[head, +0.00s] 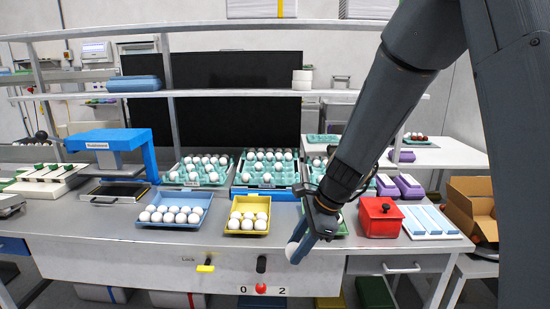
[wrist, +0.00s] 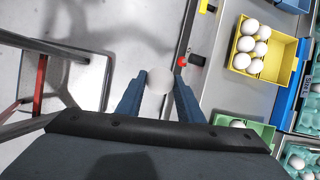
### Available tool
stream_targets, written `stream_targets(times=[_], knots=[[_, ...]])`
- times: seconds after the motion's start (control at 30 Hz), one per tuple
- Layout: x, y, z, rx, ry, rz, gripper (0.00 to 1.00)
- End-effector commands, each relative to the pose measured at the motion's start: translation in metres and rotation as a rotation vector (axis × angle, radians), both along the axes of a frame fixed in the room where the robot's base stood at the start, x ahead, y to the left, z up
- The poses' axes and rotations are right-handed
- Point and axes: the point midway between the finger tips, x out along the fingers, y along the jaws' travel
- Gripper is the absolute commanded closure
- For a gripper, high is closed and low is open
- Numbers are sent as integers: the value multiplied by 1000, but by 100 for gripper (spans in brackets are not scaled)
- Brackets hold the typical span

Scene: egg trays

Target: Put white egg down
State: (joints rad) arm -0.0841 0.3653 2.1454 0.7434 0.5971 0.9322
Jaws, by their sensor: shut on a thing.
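My gripper (head: 301,243) is shut on a white egg (head: 291,250), held in front of the bench's front edge. In the wrist view the white egg (wrist: 159,80) sits between the blue fingertips of my gripper (wrist: 160,86), above the floor. A yellow tray (head: 247,231) with several white eggs stands on the bench to the left of my gripper. A blue tray (head: 175,224) with several white eggs stands further left. A green tray (wrist: 262,130) with at least one white egg is partly hidden behind my gripper in the head view.
Teal egg trays (head: 262,184) with several white eggs stand behind. A red box (head: 380,217) is on the right, beside a white and blue rack (head: 428,222). A black knob (head: 261,264) and a red knob (head: 261,288) stick out of the bench front.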

Motion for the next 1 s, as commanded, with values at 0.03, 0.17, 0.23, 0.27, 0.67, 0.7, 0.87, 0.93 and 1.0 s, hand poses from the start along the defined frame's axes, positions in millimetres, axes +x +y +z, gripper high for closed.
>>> stream_targets(times=[0.03,0.17,0.23,0.27,0.67,0.7,0.87,0.93,1.0], knots=[[2,-2,-3,1,1,29,74],[7,-7,-11,1,1,127,74],[10,-11,-16,1,1,191,74],[11,-13,-19,1,2,219,74],[33,-72,-84,4,5,903,74],[34,-82,-92,5,4,987,74],[37,-115,-117,5,4,1262,74],[37,-126,-124,5,3,1340,74],[37,-133,-128,4,2,1390,74]])
